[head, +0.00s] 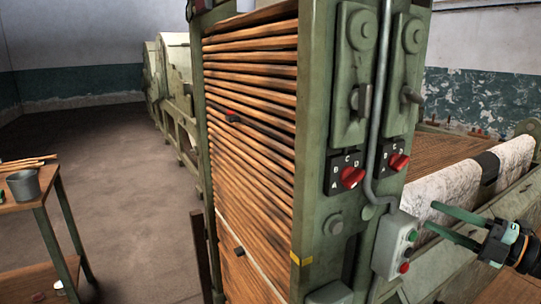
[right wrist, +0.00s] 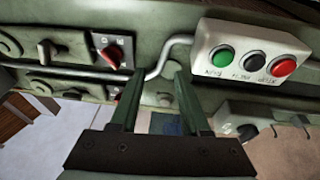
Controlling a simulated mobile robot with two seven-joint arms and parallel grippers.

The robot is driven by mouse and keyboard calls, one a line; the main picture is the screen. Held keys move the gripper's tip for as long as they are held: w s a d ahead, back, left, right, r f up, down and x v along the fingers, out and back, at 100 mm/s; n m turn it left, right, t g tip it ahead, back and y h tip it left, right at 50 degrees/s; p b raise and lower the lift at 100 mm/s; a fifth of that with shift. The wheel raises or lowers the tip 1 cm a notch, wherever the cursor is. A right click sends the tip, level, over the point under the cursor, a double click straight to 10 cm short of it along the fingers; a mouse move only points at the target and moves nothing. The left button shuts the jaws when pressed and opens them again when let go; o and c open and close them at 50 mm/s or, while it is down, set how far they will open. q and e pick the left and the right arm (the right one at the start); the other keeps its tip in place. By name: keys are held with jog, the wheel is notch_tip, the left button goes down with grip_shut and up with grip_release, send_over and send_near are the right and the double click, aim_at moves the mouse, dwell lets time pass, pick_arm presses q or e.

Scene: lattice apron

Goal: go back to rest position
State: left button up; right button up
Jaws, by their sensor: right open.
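My right gripper (head: 432,217) comes in from the right edge in the head view. Its two green fingers are apart with nothing between them, just to the right of the grey button box (head: 396,245). In the right wrist view the open fingers (right wrist: 155,90) point at the green machine panel, and the button box (right wrist: 240,60) shows to their right with green, black and red buttons. Whether the fingers touch the panel cannot be told. My left gripper is not in view.
The green machine frame (head: 335,205) with its wooden lattice (head: 250,125) fills the middle. Two red knobs (head: 352,177) (head: 399,161) sit on its panel. A wooden-topped table (head: 28,190) with a grey cup (head: 22,185) stands at left. The floor (head: 125,165) between is clear.

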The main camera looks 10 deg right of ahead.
jog(key=s+a+f+m+h+p, duration=0.1)
jog(key=s+a+f+m+h, duration=0.2)
jog(key=f+m, duration=0.45)
jog(key=s+a+f+m+h+p, duration=0.1)
jog(key=s+a+f+m+h, duration=0.2)
jog(key=f, duration=0.7)
jog(key=s+a+f+m+h+p, duration=0.2)
jog(key=a+f+m+h, duration=0.1)
jog(key=f+m, duration=0.5)
jog(key=s+a+f+m+g+p, duration=0.1)
jog(key=s+a+f+m+g, duration=0.4)
jog(key=s+a+f, duration=0.6)
jog(key=s+a, duration=0.3)
jog(key=a, duration=0.1)
jog(key=shift+s+f+g+p, duration=0.15)
jog(key=shift+f+g+p, duration=0.15)
jog(key=shift+g, duration=0.1)
jog(key=shift+d, duration=0.1)
